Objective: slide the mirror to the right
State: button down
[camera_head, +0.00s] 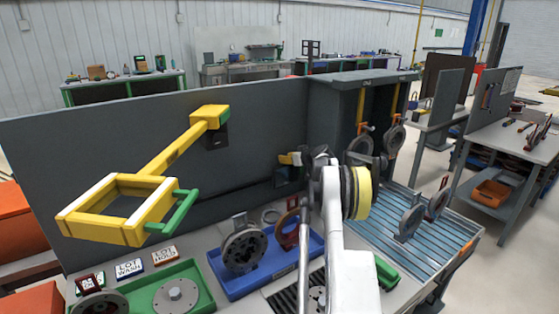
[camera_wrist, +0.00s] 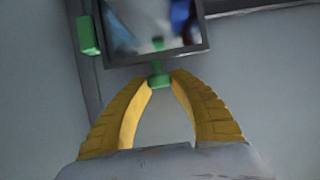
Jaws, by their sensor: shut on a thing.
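The mirror (camera_wrist: 150,22) shows at the top of the wrist view as a dark-framed pane with blurred reflections. A short green knob (camera_wrist: 158,80) sticks out from its lower edge. My gripper (camera_wrist: 161,82) has its two yellow fingertips closed around this knob. In the head view, yellow finger parts (camera_head: 288,158) show beside my white arm, near the grey back panel. The mirror cannot be told apart clearly there; my arm and gripper cover that area.
A yellow square frame (camera_head: 85,218) with a green handle (camera_head: 172,212) juts from the panel (camera_head: 262,125) at left. Below stand a blue tray (camera_head: 237,287) with round parts and a green tray (camera_head: 205,300). Hooks with discs hang at right over a slatted conveyor (camera_head: 385,230).

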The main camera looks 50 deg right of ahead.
jog(key=shift+s+d, duration=0.1)
jog(key=shift+d, duration=0.1)
jog(key=c, duration=1.4)
grip_release()
jog(key=shift+o, duration=1.2)
jog(key=shift+d, duration=0.15)
jog(key=v, duration=1.2)
